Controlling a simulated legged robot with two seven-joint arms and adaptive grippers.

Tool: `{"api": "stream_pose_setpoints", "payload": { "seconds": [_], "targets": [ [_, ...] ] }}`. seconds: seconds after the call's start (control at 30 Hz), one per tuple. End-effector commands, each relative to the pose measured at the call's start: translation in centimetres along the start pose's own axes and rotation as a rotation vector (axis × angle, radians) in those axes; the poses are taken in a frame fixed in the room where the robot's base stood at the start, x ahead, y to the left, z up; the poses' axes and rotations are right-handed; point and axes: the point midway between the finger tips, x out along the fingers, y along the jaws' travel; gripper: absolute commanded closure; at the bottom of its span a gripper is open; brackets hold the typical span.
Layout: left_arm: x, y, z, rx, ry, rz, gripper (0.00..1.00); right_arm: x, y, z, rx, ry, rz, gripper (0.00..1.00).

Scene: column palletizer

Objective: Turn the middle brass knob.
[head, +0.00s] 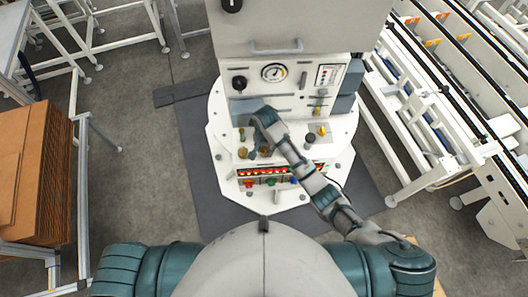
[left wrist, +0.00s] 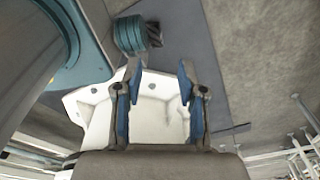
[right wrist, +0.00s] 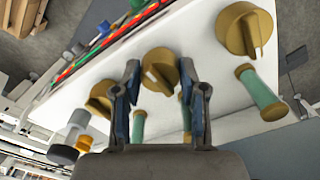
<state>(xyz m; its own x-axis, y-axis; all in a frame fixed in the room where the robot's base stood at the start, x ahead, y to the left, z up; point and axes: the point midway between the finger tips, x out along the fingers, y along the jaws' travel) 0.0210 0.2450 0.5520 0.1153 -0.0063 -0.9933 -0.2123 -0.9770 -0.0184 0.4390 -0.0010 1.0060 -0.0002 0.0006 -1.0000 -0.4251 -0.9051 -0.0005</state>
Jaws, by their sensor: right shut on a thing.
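Three brass knobs sit in a row on the white console panel in the right wrist view: the left brass knob (right wrist: 101,97), the middle brass knob (right wrist: 160,66) and the right brass knob (right wrist: 245,30). My right gripper (right wrist: 160,80) has its fingers on either side of the middle brass knob and is shut on it. In the head view my right gripper (head: 257,150) reaches down to the console and hides most of that knob. My left gripper (left wrist: 160,72) is open and empty in the left wrist view. It is out of the head view.
Several green levers, one of them on the right (right wrist: 261,94), stand close by the knobs. The white console (head: 225,120) carries a dial gauge (head: 273,72) and a red-lit strip (head: 265,171). A white conveyor (head: 420,130) stands right, brown cartons (head: 30,165) left. Grey floor lies between.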

Motion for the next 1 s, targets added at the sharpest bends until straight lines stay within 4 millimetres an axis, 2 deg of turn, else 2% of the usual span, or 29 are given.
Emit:
{"api": "stream_pose_setpoints", "payload": {
  "seconds": [0.23,0.27,0.3,0.37,0.67,0.7,0.73,0.87,1.0],
  "targets": [
    [0.0,0.0,0.0,0.0,0.0,0.0,0.6,0.2,0.2,0.2,-0.002,-0.008,0.009,0.93],
    [0.0,0.0,0.0,0.0,0.0,0.0,0.6,0.2,0.2,0.2,-0.002,-0.008,0.008,0.56],
    [0.0,0.0,0.0,0.0,0.0,0.0,0.6,0.2,0.2,0.2,-0.002,-0.008,0.009,0.46],
    [0.0,0.0,0.0,0.0,0.0,0.0,0.6,0.1,0.2,0.2,-0.002,-0.006,0.008,0.33],
    [0.0,-0.1,0.1,-0.002,-0.003,0.0,0.6,0.0,-0.1,-0.1,-0.002,-0.002,0.004,0.33],
    [0.4,-0.4,-1.1,0.0,-0.025,0.003,0.6,-0.1,-0.1,-0.1,-0.001,0.0,0.003,0.33],
    [0.5,-0.4,-1.3,0.001,-0.028,0.003,0.6,-0.3,-0.1,-0.2,-0.001,0.001,0.003,0.33],
    [0.5,-0.4,-1.3,0.001,-0.028,0.004,0.6,-1.9,-0.1,-0.3,-0.001,0.007,0.0,0.33],
    [0.4,-0.3,-1.3,0.001,-0.026,0.004,0.6,-4.4,0.0,-0.3,-0.001,0.012,-0.001,0.33]
  ]
}}
